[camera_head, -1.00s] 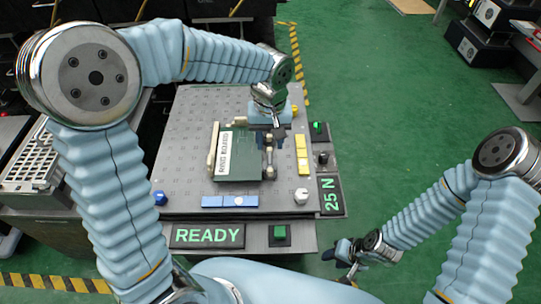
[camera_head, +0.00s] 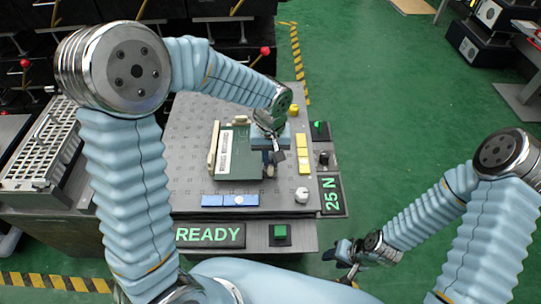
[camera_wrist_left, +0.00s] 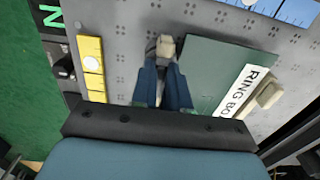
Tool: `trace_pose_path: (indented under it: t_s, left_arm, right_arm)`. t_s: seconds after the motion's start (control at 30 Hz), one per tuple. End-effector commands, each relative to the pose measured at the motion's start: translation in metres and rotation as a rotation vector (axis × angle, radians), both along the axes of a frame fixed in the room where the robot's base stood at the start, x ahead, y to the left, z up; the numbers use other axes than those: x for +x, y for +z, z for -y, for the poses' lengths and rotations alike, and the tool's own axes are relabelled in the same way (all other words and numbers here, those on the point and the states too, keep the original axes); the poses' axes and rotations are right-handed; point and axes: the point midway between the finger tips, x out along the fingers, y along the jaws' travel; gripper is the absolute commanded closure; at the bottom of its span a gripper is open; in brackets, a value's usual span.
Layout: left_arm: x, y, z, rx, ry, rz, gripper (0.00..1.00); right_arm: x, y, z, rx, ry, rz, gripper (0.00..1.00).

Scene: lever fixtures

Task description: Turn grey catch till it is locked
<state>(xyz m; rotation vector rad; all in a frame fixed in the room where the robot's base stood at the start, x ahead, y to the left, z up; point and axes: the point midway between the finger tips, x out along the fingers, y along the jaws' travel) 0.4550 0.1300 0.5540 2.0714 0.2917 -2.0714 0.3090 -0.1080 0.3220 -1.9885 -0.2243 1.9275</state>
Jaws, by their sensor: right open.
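The grey catch (camera_wrist_left: 164,46) shows in the left wrist view as a pale grey, rounded end beside the green board (camera_wrist_left: 210,68). In the head view my left gripper (camera_head: 273,158) covers most of it at the right edge of the green board (camera_head: 240,170). My left gripper's two blue fingers (camera_wrist_left: 162,78) point at the catch, one on each side of its near part. I cannot tell whether they touch it or how far they are closed. My right gripper (camera_head: 347,256) is open and empty, low at the right, away from the table.
The grey perforated plate (camera_head: 190,130) carries a yellow block (camera_head: 303,155), a blue strip (camera_head: 230,200) and a white knob (camera_head: 302,196). A "25 N" display (camera_head: 331,194), a "READY" display (camera_head: 210,235) and a green button (camera_head: 280,232) line the edges.

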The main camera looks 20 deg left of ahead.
Motion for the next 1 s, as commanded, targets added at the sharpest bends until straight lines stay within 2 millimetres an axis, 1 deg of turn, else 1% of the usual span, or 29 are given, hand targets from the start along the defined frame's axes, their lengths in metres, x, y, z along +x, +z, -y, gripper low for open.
trace_pose_path:
  t_s: [0.27,0.47,0.67,1.0]
  left_arm:
    - [0.0000,0.0003,0.0001,0.000,-0.005,0.000,1.00]
    - [0.0001,0.0002,0.0001,0.000,-0.054,0.000,1.00]
    - [0.0002,0.0001,-0.0002,0.000,-0.174,0.000,1.00]
    - [0.0001,0.0004,-0.0003,0.000,-0.487,0.000,1.00]
  right_arm:
    - [0.0000,0.0000,0.0000,0.000,0.000,0.000,0.57]
    - [0.0000,-0.0004,0.0000,0.000,0.000,0.000,0.57]
    - [0.0000,-0.0012,0.0001,0.000,0.000,0.000,0.57]
    - [0.0000,-0.0013,0.0000,0.000,0.000,0.000,0.57]
